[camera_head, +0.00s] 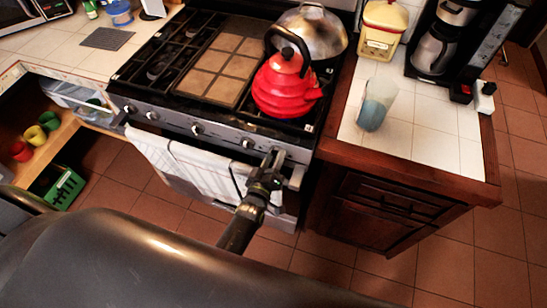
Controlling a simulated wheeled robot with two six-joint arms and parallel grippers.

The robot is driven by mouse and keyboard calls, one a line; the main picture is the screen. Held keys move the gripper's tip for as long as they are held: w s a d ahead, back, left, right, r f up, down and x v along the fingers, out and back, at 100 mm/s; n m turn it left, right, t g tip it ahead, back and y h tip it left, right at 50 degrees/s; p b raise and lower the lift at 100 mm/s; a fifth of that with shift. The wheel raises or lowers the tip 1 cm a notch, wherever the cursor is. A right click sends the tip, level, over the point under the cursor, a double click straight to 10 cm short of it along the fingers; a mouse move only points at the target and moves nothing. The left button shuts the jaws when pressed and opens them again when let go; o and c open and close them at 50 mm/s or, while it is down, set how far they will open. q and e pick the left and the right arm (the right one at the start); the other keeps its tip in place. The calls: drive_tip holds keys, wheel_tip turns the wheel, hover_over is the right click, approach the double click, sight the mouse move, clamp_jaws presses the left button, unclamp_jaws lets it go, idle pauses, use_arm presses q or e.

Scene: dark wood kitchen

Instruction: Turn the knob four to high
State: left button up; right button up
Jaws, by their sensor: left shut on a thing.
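My right gripper is not in view.
A red kettle (287,88) and a metal pot (311,33) stand on the stovetop. A white towel (192,170) hangs on the oven handle below the knobs. The wooden counter with a glass (377,104) is to the right.

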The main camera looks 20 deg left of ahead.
use_arm(q)
drive_tip(key=shift+w+r, duration=0.1)
drive_tip(key=shift+r, duration=0.05)
drive_tip(key=o, duration=1)
drive_tip(key=shift+c, duration=0.2)
drive_tip(key=shift+s+p, duration=0.35)
drive_tip(key=shift+s, duration=0.15)
drive_tip(key=s+p, duration=0.5)
drive_tip(key=s, duration=1.1)
drive_tip(key=shift+s+a, duration=0.2)
drive_tip(key=shift+a, duration=0.1)
drive_tip(key=shift+f, duration=0.2)
